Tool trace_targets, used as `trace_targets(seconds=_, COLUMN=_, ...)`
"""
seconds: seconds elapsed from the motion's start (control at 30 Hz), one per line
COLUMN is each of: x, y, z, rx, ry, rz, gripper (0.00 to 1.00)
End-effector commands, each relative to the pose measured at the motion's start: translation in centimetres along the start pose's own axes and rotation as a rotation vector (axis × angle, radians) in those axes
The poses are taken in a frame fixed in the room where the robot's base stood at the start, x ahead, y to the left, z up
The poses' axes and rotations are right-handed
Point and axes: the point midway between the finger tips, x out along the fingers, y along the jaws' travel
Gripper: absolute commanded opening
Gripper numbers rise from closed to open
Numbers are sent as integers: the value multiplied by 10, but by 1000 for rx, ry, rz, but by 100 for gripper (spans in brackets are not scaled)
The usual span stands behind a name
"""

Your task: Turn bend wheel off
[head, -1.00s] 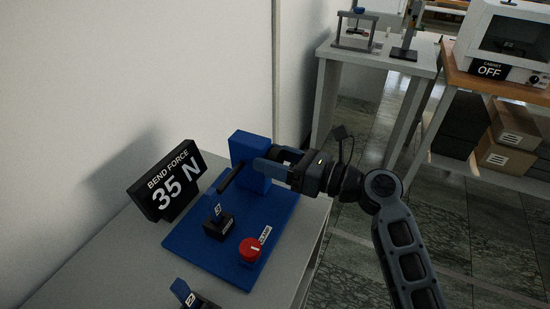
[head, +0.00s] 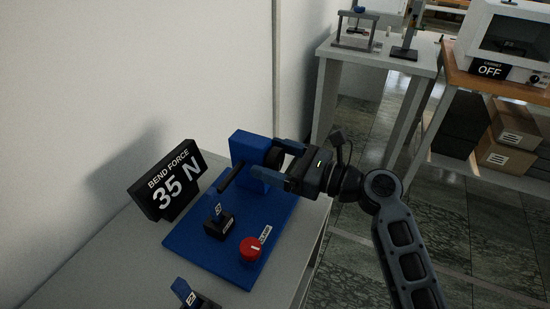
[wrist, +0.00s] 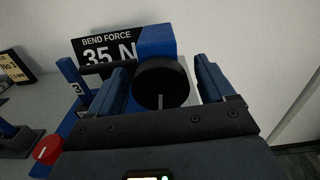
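The bend wheel, a black round knob with a pale mark at its lower edge in the wrist view (wrist: 160,84), sits on the side of the blue block (head: 247,150) of the bend press. It also shows in the head view (head: 274,155), partly hidden by a finger. My gripper (head: 268,158) is open, with its blue fingers on either side of the wheel; in the wrist view the fingers (wrist: 163,82) stand apart from it with gaps. The display (head: 168,182) reads "BEND FORCE 35 N".
A red knob (head: 250,249) and a small black holder (head: 219,226) stand on the blue base plate (head: 196,254). Another blue-topped device (head: 188,295) is at the front edge. A wall is behind. A grey table (head: 395,62) and a cabinet marked OFF (head: 508,40) stand farther off.

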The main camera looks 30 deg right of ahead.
Motion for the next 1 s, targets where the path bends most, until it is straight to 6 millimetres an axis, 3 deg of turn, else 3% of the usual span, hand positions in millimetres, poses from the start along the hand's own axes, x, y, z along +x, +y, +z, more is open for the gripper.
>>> trace_targets(seconds=0.33, x=-6, y=0, z=-1, rx=1, ry=0, rz=-1, gripper=84)
trace_targets(seconds=0.7, x=-62, y=-1, z=-2, rx=0, ry=1, rz=-4, gripper=84)
trace_targets(seconds=1.0, x=-78, y=0, z=0, rx=0, ry=0, rz=0, gripper=84)
